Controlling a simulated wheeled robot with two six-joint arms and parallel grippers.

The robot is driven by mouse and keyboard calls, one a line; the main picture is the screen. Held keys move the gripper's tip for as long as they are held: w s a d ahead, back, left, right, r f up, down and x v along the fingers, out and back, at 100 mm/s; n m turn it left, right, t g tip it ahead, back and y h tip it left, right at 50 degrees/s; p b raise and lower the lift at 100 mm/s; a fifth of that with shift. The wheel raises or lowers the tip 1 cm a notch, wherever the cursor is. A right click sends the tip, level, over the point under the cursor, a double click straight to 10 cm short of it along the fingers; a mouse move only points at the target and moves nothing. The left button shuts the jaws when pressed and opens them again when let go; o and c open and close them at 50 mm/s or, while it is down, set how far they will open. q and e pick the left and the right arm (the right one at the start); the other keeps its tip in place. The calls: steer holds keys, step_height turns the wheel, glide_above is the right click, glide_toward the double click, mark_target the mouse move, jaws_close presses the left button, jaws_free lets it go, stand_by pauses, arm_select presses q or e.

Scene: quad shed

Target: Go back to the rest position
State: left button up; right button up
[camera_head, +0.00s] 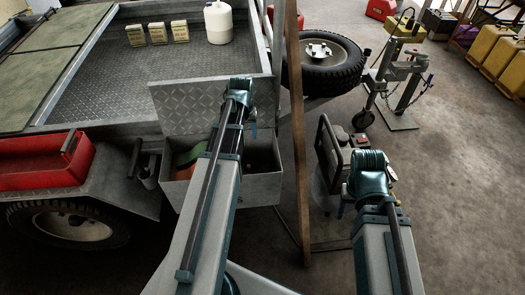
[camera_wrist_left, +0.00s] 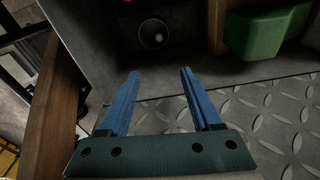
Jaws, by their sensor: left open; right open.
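My left arm reaches forward over an open grey metal box (camera_head: 262,185) at the trailer's corner. In the left wrist view my left gripper (camera_wrist_left: 158,72) is open, its two blue fingers apart with nothing between them. The fingers are above the box, near its patterned metal plate (camera_wrist_left: 230,115).
A wooden post (camera_head: 297,130) stands close to the right of my left arm. A red tray (camera_head: 45,160) is at the left. A portable machine (camera_head: 330,150) stands just beyond my right arm. A spare wheel (camera_head: 325,60) lies behind. The floor (camera_head: 450,180) at right is clear.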

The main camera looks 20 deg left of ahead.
arm_select(q)
steer(key=s+d+r+m+p, duration=0.3)
steer(key=s+d+r+p, duration=0.2)
steer(key=d, duration=0.5)
steer(key=s+d+r+m+g+p, duration=0.1)
steer(key=s+d+r+m+p, duration=0.2)
steer(key=d, duration=0.7)
steer(key=s+d+r+m+p, duration=0.2)
steer(key=s+d+r+p, duration=0.5)
steer(key=d+r+p, duration=0.2)
step_height(320, 180, up, 2)
steer(key=shift+d+r+m+y+p, duration=0.1)
steer(key=shift+d+m+y+p, duration=0.25)
steer(key=shift+p, duration=0.65)
